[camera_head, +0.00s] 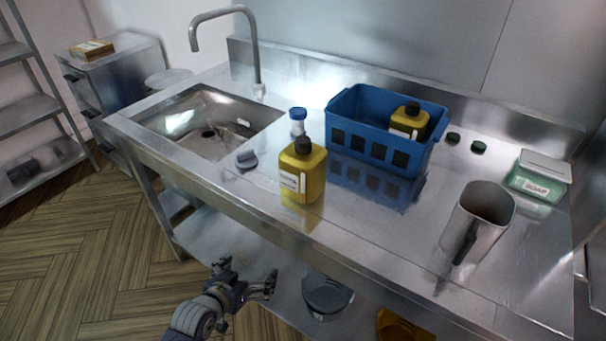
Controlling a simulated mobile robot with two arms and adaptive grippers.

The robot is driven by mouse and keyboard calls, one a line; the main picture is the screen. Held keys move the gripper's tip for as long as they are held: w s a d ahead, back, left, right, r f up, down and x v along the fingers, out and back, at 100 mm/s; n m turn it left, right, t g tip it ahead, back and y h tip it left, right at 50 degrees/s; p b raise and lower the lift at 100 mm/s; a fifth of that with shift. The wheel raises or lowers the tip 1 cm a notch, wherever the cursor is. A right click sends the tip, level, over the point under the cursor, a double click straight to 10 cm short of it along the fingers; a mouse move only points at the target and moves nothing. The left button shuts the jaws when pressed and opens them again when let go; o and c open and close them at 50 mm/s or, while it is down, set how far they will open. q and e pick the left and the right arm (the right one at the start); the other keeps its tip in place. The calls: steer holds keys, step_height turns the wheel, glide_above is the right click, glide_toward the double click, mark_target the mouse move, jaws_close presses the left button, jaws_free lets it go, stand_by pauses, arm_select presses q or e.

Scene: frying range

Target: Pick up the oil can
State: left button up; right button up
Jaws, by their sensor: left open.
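A yellow can with a dark cap and a white label (302,172) stands upright on the steel counter (350,232). A similar yellow can (409,121) stands inside the blue basket (372,140), its lower part hidden by the basket wall. I cannot read either label well enough to tell which one holds oil. My left gripper (248,275) is open and empty, below the counter's front edge and apart from both cans. My right gripper is not in view.
A sink with a tap (225,40) is at the left. A blue-capped bottle (298,122) stands behind the front can. A metal jug (480,222) and soap box (540,176) are at right. The counter's front edge lies between my gripper and the cans.

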mark_target(289, 172)
arm_select(q)
steer(key=d+r+m+t+h, duration=0.1)
steer(key=d+r, duration=0.1)
steer(key=r, duration=0.5)
steer(key=w+d+r+t+h, duration=0.1)
steer(key=d+r, duration=0.1)
steer(key=r, duration=0.5)
steer(key=w+d+r+m+t+h+b, duration=0.1)
steer(key=d+r+h, duration=0.1)
steer(key=r, duration=0.5)
steer(key=shift+w+d+r+m, duration=0.2)
steer(key=shift+d+r+m, duration=0.05)
steer(key=shift+r+m, duration=0.1)
steer(key=shift+t+h, duration=0.6)
steer(key=shift+h, duration=0.2)
steer(key=r, duration=0.1)
steer(key=w+r, duration=0.1)
steer(key=r, duration=0.1)
steer(key=w+d+r, duration=0.1)
steer(key=shift+w+r, duration=0.15)
steer(key=shift+w, duration=0.05)
steer(key=x, duration=0.4)
steer(key=shift+w+d+p, duration=0.2)
steer(key=shift+p, duration=0.15)
steer(key=shift+d+p+x, duration=0.2)
steer(key=shift+p+x, duration=0.3)
steer(key=shift+x, duration=2.3)
steer(key=shift+s, duration=0.1)
steer(key=c, duration=1.4)
